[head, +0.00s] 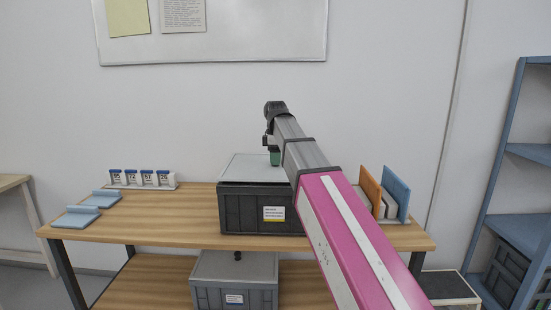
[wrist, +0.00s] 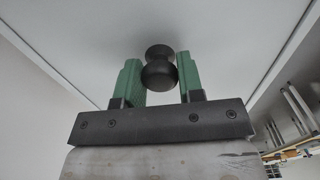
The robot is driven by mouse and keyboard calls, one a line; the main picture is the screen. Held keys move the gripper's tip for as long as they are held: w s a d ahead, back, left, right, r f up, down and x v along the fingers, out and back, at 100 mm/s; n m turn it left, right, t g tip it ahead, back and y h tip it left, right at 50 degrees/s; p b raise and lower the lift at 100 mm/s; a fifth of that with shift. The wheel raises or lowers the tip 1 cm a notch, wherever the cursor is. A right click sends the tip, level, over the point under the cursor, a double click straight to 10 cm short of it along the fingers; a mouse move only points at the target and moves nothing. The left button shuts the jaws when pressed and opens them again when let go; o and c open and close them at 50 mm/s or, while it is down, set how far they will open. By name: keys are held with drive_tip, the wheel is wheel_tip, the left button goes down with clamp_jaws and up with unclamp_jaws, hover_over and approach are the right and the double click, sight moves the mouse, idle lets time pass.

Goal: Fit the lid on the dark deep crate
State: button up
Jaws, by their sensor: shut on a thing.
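The dark deep crate (head: 240,209) stands on the upper wooden shelf, with a white label on its front. A light grey lid (head: 250,168) lies over the crate's top; I cannot tell whether it is fully seated or slightly raised. My gripper (head: 275,158) is over the lid. In the wrist view the green fingers of my gripper (wrist: 161,82) are shut on the lid's dark round knob (wrist: 160,62). The lid's flat face (wrist: 225,35) fills much of that view. My arm hides the crate's right side in the head view.
A grey lidded crate (head: 235,292) with a knob sits on the lower shelf. Number blocks (head: 141,179) and blue pieces (head: 85,208) lie left on the table (head: 180,222). Orange and blue panels (head: 396,191) stand at the right. A blue shelf unit (head: 510,180) stands far right.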

drive_tip(key=shift+f, duration=0.65)
drive_tip(key=o, duration=1.2)
drive_tip(key=shift+r, duration=0.15)
wheel_tip(320, 180, up, 9)
drive_tip(key=shift+f, duration=0.1)
drive_tip(key=shift+r, duration=0.9)
